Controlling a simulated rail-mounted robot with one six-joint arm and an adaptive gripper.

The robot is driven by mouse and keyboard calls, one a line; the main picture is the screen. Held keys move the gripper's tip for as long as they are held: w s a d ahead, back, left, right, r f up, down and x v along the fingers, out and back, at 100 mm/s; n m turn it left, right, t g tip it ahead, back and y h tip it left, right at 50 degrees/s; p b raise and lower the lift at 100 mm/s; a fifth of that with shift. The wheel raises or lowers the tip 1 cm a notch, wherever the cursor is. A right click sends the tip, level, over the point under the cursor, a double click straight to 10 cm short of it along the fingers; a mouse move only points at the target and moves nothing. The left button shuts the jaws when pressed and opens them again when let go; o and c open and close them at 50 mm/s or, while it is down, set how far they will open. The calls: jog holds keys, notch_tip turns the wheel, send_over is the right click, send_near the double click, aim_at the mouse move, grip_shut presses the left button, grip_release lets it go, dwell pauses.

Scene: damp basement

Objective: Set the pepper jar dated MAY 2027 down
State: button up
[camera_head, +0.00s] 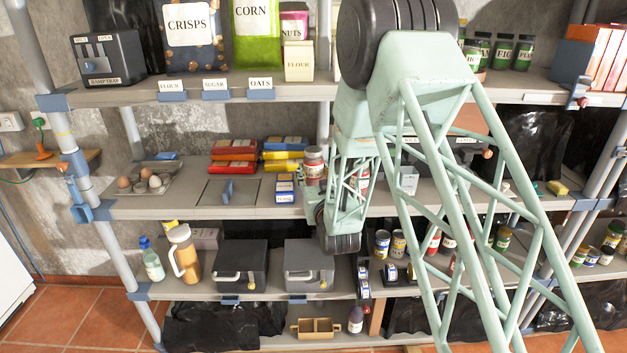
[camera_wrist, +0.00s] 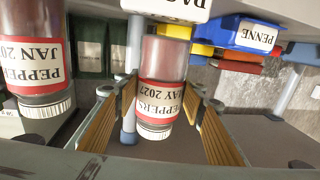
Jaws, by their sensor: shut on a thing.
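The pepper jar dated MAY 2027 (camera_wrist: 163,60) stands between the two brown finger pads of my gripper (camera_wrist: 163,92) in the wrist view, which shows the scene upside down. My gripper is shut on it. The jar is reddish with a white label and a pale lid, and looks upright. In the head view this jar (camera_head: 314,157) is at the middle shelf (camera_head: 235,206), beside my wrist. Its base is hard to see, so I cannot tell whether it touches the shelf. A second pepper jar (camera_wrist: 30,45), dated JAN, stands left of it in the wrist view.
Blue, yellow and red pasta packs (camera_head: 283,155) lie just left of the held jar, with small boxes (camera_head: 286,190) nearby. An egg tray (camera_head: 148,179) stands further left. The upper shelf (camera_head: 330,88) runs above. My arm hides much of the right side.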

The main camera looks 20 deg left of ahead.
aim_at(313, 178)
jog(key=shift+f+b, duration=0.35)
jog(key=shift+f, duration=1.3)
jog(key=shift+f, duration=0.2)
jog(key=o, duration=1.2)
jog(key=shift+c, duration=0.2)
jog(key=shift+r, duration=0.15)
jog(key=v, duration=1.2)
jog(key=shift+p, duration=0.4)
jog(key=shift+d, duration=0.1)
